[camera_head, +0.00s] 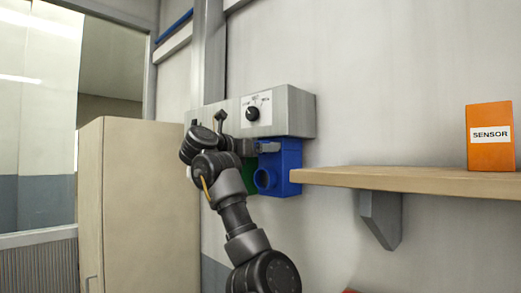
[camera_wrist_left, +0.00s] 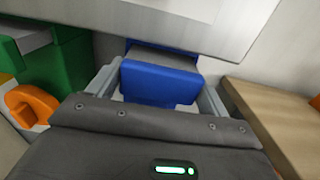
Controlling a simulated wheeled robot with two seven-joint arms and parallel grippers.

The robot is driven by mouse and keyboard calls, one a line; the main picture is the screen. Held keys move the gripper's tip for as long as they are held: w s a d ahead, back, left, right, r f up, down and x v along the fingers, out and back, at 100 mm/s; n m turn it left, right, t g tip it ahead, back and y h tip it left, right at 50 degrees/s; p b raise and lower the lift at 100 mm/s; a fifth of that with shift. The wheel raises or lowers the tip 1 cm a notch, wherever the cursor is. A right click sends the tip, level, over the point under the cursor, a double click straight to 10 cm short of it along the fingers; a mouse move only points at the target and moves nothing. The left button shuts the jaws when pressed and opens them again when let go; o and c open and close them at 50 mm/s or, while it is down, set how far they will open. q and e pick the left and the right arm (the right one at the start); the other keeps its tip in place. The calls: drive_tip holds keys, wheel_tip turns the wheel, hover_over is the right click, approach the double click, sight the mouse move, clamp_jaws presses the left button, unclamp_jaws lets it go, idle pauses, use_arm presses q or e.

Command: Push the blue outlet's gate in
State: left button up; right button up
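The blue outlet (camera_head: 287,168) hangs under a grey wall box, with a round spout on its front. In the left wrist view its blue gate block (camera_wrist_left: 160,84) sticks out below the box's edge. My left gripper (camera_head: 266,147) is at the upper part of the outlet, and in the wrist view its two grey fingers (camera_wrist_left: 160,92) stand on either side of the block. Narrow gaps show beside the block, so the gripper looks open around it. Contact at the fingertips cannot be told. My right gripper is not in view.
A green outlet (camera_wrist_left: 60,68) with an orange part (camera_wrist_left: 30,103) is left of the blue one. The grey box (camera_head: 294,112) with a dial (camera_head: 253,113) is above. A wooden shelf (camera_head: 410,180) with an orange sensor box (camera_head: 490,137) is close at right. A beige cabinet (camera_head: 140,205) stands left.

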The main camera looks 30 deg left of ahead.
use_arm(q)
drive_tip(key=o, duration=0.4)
drive_tip(key=shift+w, duration=0.25)
drive_tip(key=shift+s, duration=0.15)
drive_tip(key=shift+s+f+b, duration=0.15)
drive_tip(key=shift+s+b, duration=0.15)
drive_tip(key=s+b, duration=0.1)
drive_tip(key=s, duration=0.2)
drive_tip(key=s+a+b, duration=0.1)
drive_tip(key=s+b, duration=0.1)
drive_tip(key=s, duration=0.1)
drive_tip(key=s+b, duration=0.2)
drive_tip(key=s, duration=0.1)
drive_tip(key=shift+s+a, duration=0.35)
drive_tip(key=shift+s, duration=0.05)
